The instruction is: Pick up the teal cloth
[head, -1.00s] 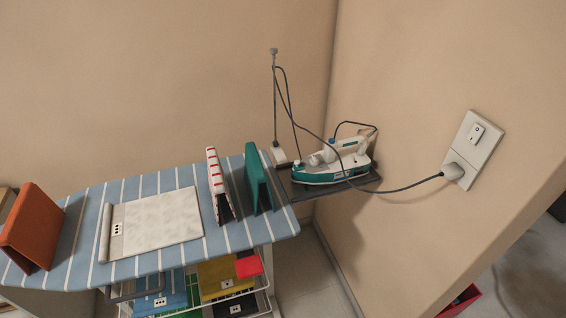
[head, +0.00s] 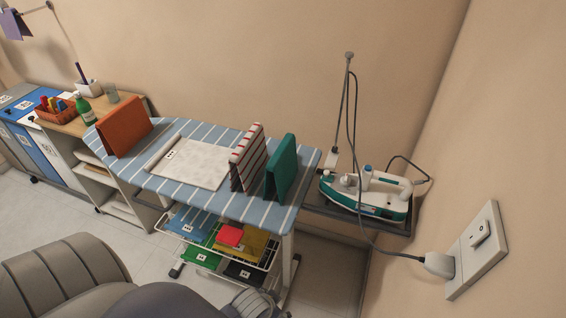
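The teal cloth (head: 284,168) stands folded upright like a tent near the right end of the blue-and-white striped ironing board (head: 225,205). A white cloth with red stripes (head: 247,157) stands folded just to its left, close beside it. Grey rounded parts of my own body show at the bottom left, apart from the board.
An iron (head: 368,195) with a cord rests on a dark shelf at right. A wire rack (head: 222,245) with coloured cloths sits below. Wall closes the right side.

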